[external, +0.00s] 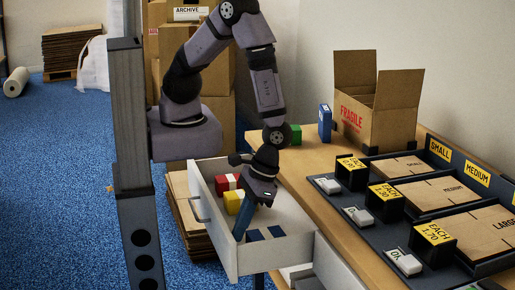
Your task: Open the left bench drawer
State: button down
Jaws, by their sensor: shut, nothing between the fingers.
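A white bench drawer (275,262) stands pulled well out from the left side of the wooden bench, with its front panel and grey handle (199,209) facing left. Inside it lie a red block with a white band (228,184), a yellow block with a white band (233,202) and dark blue pieces (265,234). My gripper (240,236) points down over the open drawer, its fingers shut and empty, inside the drawer's outline. I cannot tell whether the fingertips touch anything. The gripper is apart from the handle.
Another white drawer front (338,262) shows under the bench at the right. On the bench top (300,160) stand an open FRAGILE carton (372,110), a blue box (325,123), a green block (295,134) and a dark sorting tray with flat cartons.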

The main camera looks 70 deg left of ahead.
jog(key=s, duration=0.6)
jog(key=shift+b, duration=0.35)
jog(key=w+r+p, duration=0.2)
jog(key=w+r, duration=0.5)
jog(key=r, duration=0.2)
jog(key=shift+w+r, duration=0.2)
jog(key=shift+w, duration=0.15)
jog(key=shift+a, duration=0.1)
